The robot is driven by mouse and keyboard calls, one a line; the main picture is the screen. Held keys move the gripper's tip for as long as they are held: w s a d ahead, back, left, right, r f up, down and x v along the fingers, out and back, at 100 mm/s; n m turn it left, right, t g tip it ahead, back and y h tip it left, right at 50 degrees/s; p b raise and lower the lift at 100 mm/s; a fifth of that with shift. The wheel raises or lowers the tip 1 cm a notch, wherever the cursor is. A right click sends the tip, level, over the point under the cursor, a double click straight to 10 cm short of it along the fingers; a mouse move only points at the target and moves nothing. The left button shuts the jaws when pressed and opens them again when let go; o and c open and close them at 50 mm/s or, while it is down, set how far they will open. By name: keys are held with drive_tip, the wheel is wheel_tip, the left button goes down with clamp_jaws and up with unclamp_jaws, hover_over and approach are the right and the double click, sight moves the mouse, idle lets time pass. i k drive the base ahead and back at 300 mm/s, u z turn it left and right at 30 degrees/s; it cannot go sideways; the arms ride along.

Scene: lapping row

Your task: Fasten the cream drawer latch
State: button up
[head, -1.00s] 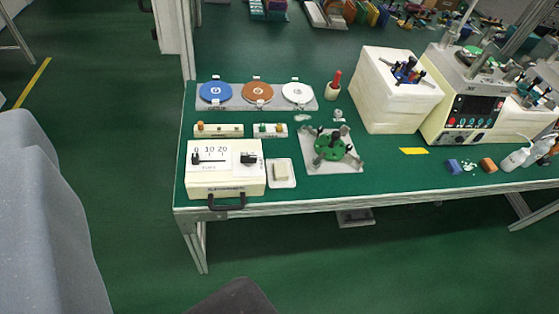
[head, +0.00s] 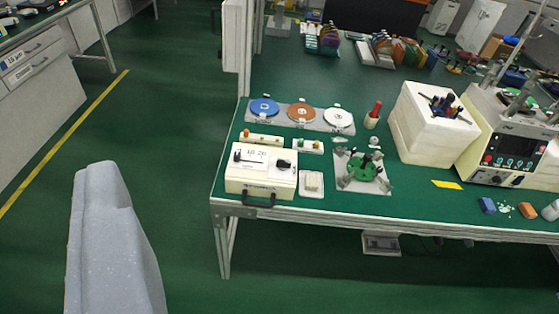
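A cream drawer box (head: 262,173) stands at the near left corner of the green bench. Its top carries a printed scale with a black pointer at the left and a black latch-like piece (head: 284,164) at the right. A black handle (head: 259,201) sticks out of its front at the bench edge. Whether the latch is fastened is too small to tell. My gripper is not clearly in view; a grey speckled shape (head: 112,245) at the lower left is apart from the box, over the floor.
The green bench (head: 405,205) also holds a disc tray (head: 290,126), a green fixture on a plate (head: 363,172), a small white tray (head: 311,184), a red-handled tool (head: 373,115), a white block (head: 428,124) and a machine (head: 505,140). Open floor lies in front.

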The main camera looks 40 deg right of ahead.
sight(282, 165)
drive_tip(key=u, duration=0.05)
drive_tip(key=i, duration=0.9)
drive_tip(key=z, duration=0.1)
